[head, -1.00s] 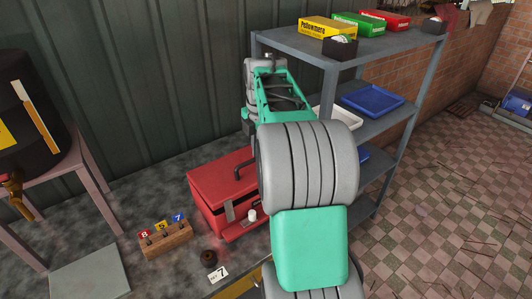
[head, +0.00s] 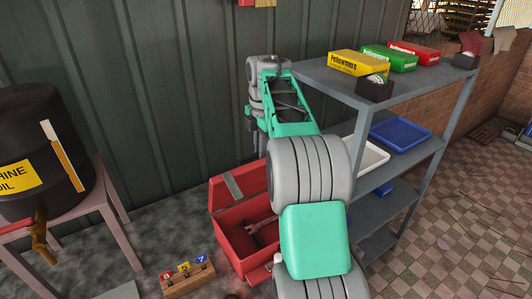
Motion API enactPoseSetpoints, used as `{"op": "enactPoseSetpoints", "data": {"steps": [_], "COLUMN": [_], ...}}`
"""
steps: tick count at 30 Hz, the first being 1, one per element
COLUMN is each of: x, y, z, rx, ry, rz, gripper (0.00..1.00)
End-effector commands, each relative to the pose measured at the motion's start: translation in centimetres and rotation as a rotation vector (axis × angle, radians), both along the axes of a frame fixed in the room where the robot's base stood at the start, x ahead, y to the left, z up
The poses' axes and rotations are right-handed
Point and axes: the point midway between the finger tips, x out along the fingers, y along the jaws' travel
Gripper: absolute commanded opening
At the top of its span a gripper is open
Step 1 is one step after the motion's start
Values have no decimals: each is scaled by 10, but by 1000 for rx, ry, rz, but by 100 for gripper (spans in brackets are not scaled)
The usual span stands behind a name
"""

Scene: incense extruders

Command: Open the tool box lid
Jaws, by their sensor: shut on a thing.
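A reddish tool (head: 262,225) shows inside the open box. My gripper (head: 256,142) is behind the top edge of the lid, shut on the lid. The fingertips and the gripped part are hidden behind the lid.
A metal shelf (head: 345,92) with boxes and trays stands close to the right of my arm. A black oil drum (head: 45,145) stands on a stool at left. A wooden block (head: 188,280) with numbered tags sits before the tool box. The corrugated wall is close behind.

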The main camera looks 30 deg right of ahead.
Motion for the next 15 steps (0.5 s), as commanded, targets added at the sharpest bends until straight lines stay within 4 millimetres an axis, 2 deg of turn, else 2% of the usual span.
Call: {"op": "enactPoseSetpoints", "data": {"steps": [1,15], "x": [5,73], "y": [2,3], "z": [-8,-26], "rx": [8,6], "ry": [18,16], "rz": [4,2], "gripper": [0,0]}}
